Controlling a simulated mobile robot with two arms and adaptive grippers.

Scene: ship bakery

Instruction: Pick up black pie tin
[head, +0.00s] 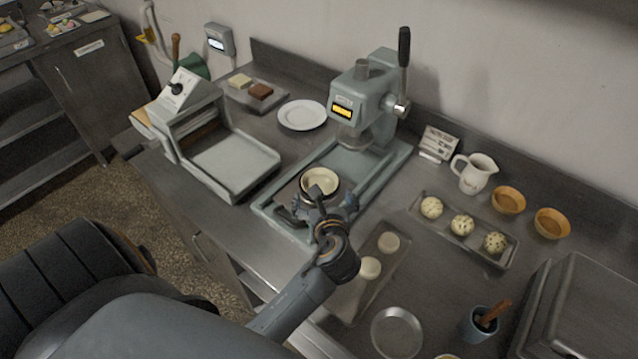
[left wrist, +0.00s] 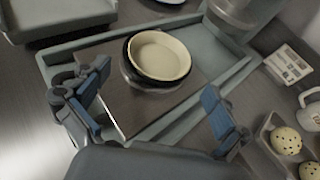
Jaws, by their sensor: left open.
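The black pie tin (left wrist: 128,68) shows as a dark rim around a cream pastry shell (left wrist: 159,55). Most of the tin's side is hidden. My right gripper is not in view.
The green press (head: 362,105) with its lever stands behind the tin. A tray with dough balls (head: 431,207), a white jug (head: 475,173) and brown cups (head: 508,199) are to the right. A tray with pale discs (head: 370,268) is close by my arm. A sheeter (head: 225,160) stands left.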

